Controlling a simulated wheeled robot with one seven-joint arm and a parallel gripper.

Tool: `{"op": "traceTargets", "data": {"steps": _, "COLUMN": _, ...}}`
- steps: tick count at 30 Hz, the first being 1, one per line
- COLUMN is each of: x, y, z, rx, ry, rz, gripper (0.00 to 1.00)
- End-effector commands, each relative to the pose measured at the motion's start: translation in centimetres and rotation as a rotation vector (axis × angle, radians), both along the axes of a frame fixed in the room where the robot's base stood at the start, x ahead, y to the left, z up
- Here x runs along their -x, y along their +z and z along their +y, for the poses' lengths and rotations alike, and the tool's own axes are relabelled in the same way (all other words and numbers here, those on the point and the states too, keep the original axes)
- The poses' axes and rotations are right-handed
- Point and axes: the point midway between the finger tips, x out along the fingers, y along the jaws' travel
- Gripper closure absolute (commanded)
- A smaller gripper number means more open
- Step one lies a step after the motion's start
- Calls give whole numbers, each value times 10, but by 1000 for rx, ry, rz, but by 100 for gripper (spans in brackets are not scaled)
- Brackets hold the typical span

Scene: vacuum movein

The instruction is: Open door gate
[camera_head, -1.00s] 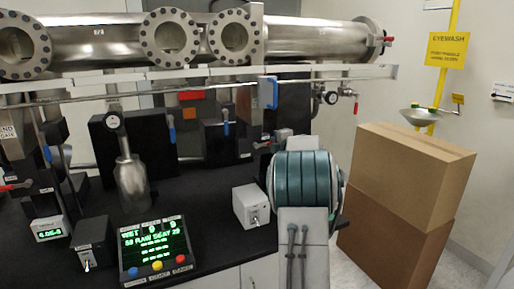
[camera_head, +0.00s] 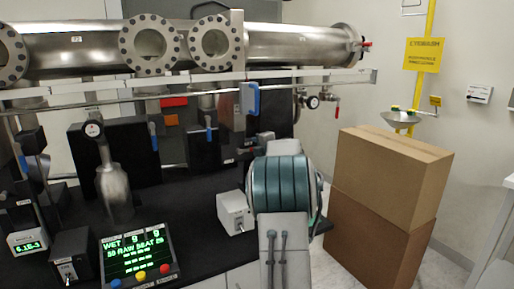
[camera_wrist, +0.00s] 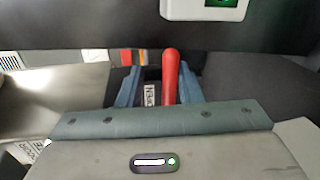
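In the wrist view, a red lever handle (camera_wrist: 171,72) stands upright between the two blue-grey fingers of my gripper (camera_wrist: 160,84). The fingers are apart, and the handle is nearer the right one. A small white label (camera_wrist: 151,94) with dark lettering shows beside the handle, partly hidden. I cannot tell whether this handle belongs to the door gate. In the head view, my teal-sleeved arm reaches over the bench and hides my fingertips. No gate that I can identify by its label shows there now.
A steel tube with flanged ports (camera_head: 290,45) runs along the back above a rail (camera_head: 200,90). A black bench carries a lit display (camera_head: 140,252), a steel bottle (camera_head: 114,190) and a grey switch box (camera_head: 236,212). Stacked cardboard boxes (camera_head: 385,185) stand right of my arm.

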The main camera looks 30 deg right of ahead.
Motion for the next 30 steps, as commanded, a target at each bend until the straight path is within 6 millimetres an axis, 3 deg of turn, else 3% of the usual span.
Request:
{"op": "traceTargets", "data": {"steps": 11, "x": 13, "y": 1, "z": 1, "rx": -1, "ry": -1, "rz": 1, "gripper": 69}}
{"op": "traceTargets", "data": {"steps": 30, "x": 123, "y": 23, "z": 14, "rx": 0, "ry": -2, "rz": 1, "gripper": 69}}
